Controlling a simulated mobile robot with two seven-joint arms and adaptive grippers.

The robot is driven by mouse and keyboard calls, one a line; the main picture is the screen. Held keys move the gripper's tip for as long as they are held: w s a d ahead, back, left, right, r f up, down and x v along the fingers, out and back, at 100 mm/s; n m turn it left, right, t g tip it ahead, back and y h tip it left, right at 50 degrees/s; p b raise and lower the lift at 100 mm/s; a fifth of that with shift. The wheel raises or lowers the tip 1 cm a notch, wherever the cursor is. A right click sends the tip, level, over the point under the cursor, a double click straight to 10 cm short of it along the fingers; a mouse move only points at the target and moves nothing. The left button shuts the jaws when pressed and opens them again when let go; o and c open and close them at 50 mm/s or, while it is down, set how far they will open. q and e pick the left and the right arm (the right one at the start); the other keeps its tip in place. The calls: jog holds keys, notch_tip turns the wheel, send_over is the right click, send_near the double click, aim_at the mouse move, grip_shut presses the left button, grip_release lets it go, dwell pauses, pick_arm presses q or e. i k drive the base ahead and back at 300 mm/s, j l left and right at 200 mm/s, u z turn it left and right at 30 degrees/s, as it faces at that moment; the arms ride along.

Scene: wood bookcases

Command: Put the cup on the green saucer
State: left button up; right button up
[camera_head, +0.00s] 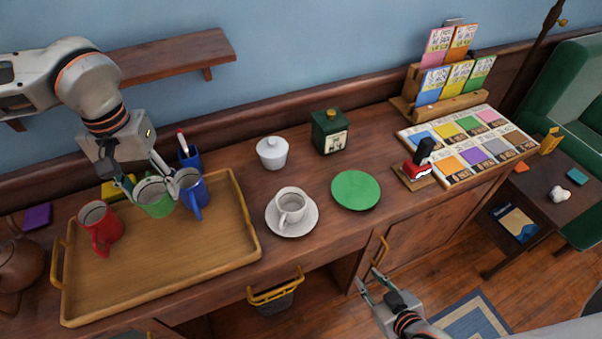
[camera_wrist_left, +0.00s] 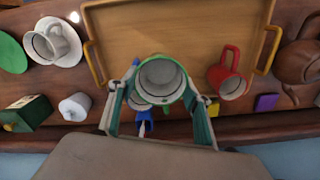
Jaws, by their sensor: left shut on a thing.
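My left gripper (camera_head: 148,180) is shut on the green mug (camera_head: 155,199), its fingers on either side of it. The wrist view shows the mug (camera_wrist_left: 162,80) from above, empty, between the fingers (camera_wrist_left: 161,92). I cannot tell whether its base touches the tray. The green saucer (camera_head: 356,190) lies flat and bare right of centre on the counter. A white cup (camera_head: 291,203) stands on a white saucer (camera_head: 292,228) to its left. My right gripper (camera_head: 367,277) is open and empty in front of the counter, low in the head view.
The wooden tray (camera_head: 160,275) also holds a red mug (camera_head: 100,226) and a blue mug (camera_head: 191,190) close beside the green one. A stamp (camera_head: 418,167) sits right of the green saucer.

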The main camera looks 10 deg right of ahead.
aim_at(356, 193)
jog(key=l, duration=0.4)
jog(key=i+l+z, duration=0.1)
jog(key=l, duration=0.35)
jog(key=i+l+z, duration=0.1)
jog(key=i+l, duration=0.15)
jog(key=l, duration=0.1)
